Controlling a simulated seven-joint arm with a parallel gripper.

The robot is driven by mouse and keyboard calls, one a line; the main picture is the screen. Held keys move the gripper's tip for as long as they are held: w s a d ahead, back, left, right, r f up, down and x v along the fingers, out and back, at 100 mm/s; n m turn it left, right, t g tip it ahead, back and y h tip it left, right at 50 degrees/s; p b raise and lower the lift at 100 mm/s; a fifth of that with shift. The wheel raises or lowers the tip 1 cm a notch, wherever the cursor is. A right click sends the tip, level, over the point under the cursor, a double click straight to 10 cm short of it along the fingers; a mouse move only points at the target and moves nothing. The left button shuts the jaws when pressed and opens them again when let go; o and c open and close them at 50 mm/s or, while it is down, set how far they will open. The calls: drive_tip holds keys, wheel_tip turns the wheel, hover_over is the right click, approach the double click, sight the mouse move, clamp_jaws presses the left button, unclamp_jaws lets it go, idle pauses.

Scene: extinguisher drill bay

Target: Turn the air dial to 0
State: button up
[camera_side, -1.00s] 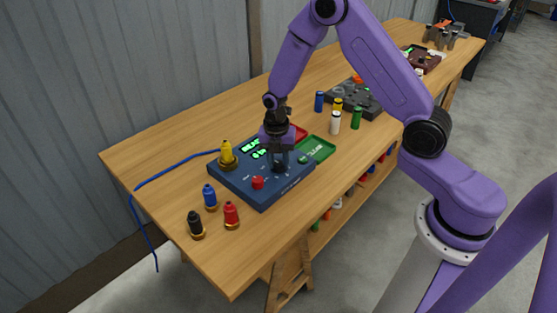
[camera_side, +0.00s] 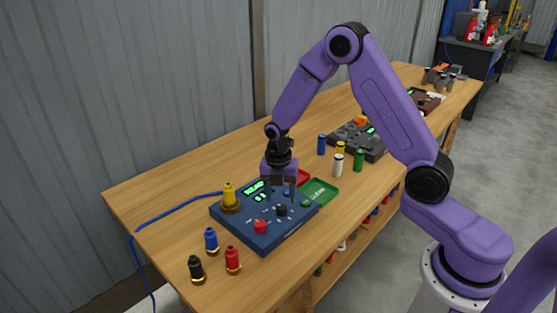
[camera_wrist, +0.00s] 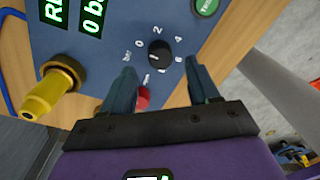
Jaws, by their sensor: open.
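The blue control box (camera_side: 262,243) sits on the wooden bench. Its black air dial (camera_side: 282,210) shows just below my gripper (camera_side: 283,194). In the wrist view the dial (camera_wrist: 159,54) stands inside a printed scale marked bar, 0, 2, 4, 6; I cannot clearly read its pointer. The lit green display (camera_wrist: 93,17) is partly cut off and shows "0 ba". My gripper (camera_wrist: 158,80) is open and empty, one finger on each side of the dial in that picture, apart from it and above the panel.
The box also carries a red knob (camera_side: 260,227), a yellow fitting (camera_side: 230,198) and a green button (camera_side: 306,203). Blue, red and black fittings stand at the bench's near left. Several small cylinders and a grey device (camera_side: 358,140) stand behind. A blue hose (camera_side: 175,208) runs left.

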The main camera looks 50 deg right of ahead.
sight(278, 207)
wheel_tip(278, 207, up, 14)
drive_tip(key=shift+w+a+f, duration=0.25)
idle(0.3)
drive_tip(key=s+a+r+m, duration=0.1)
drive_tip(key=s+a+m, duration=0.25)
drive_tip(key=s, duration=0.65)
drive_tip(key=s+a+r+m, duration=0.25)
drive_tip(key=s+m, duration=0.25)
drive_tip(key=s, duration=0.5)
drive_tip(key=s+d+f+m, duration=0.1)
drive_tip(key=s+m, duration=0.3)
drive_tip(key=s, duration=0.7)
drive_tip(key=shift+d+f+t+y, duration=0.3)
drive_tip(key=shift+d+y, duration=0.1)
drive_tip(key=shift+d, duration=0.2)
